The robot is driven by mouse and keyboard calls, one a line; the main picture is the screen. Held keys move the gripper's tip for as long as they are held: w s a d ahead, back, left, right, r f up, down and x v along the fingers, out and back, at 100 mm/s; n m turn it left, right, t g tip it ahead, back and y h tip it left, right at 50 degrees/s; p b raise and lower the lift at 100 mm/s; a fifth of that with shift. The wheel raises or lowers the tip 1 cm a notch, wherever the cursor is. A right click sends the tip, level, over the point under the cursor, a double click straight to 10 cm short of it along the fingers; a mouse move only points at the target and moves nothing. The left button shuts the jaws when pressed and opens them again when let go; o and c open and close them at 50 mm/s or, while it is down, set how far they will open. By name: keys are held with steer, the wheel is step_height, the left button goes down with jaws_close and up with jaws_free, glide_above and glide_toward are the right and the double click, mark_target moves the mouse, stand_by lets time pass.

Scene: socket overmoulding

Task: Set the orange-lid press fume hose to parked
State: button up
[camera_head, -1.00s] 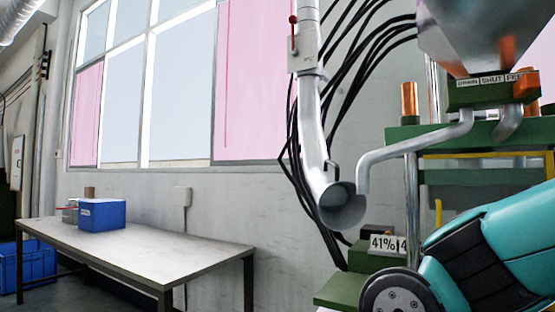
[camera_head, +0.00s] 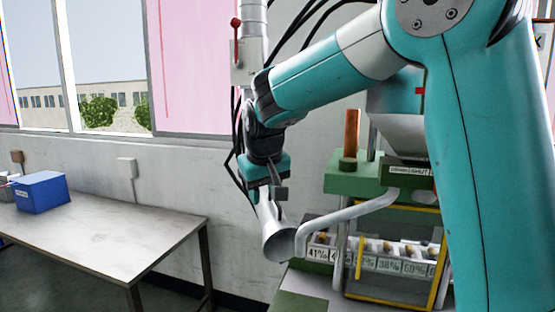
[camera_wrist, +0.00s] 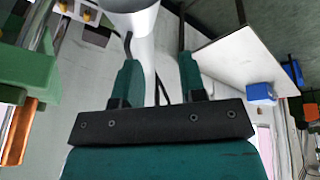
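The fume hose (camera_head: 279,240) is a grey metal duct hanging down the wall, with a flared open mouth at its lower end. The mouth is beside the bent grey pipe of the green press (camera_head: 360,186). My gripper (camera_head: 277,190) is at the hose just above the mouth and hides part of it. In the wrist view, my gripper's two teal fingers (camera_wrist: 160,65) stand apart. The pale hose (camera_wrist: 140,25) passes behind and between them, with a thin dark handle (camera_wrist: 128,45) by the left fingertip. I cannot tell whether either finger touches. No orange lid is clear.
A red-handled valve box (camera_head: 238,60) sits on the upper duct, with black cables close by. A steel table (camera_head: 110,240) with a blue box (camera_head: 42,192) stands left. Labelled bins (camera_head: 385,258) and yellow bars are in the press.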

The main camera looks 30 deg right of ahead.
steer(key=w+d+r+m+h+p, duration=0.1)
steer(key=w+d+r+m+p, duration=0.2)
steer(key=r, duration=0.5)
steer(key=n+p, duration=0.1)
steer(key=p, duration=0.6)
glide_toward(278, 203)
steer(key=x, duration=0.8)
steer(key=shift+f, duration=0.35)
jaws_close()
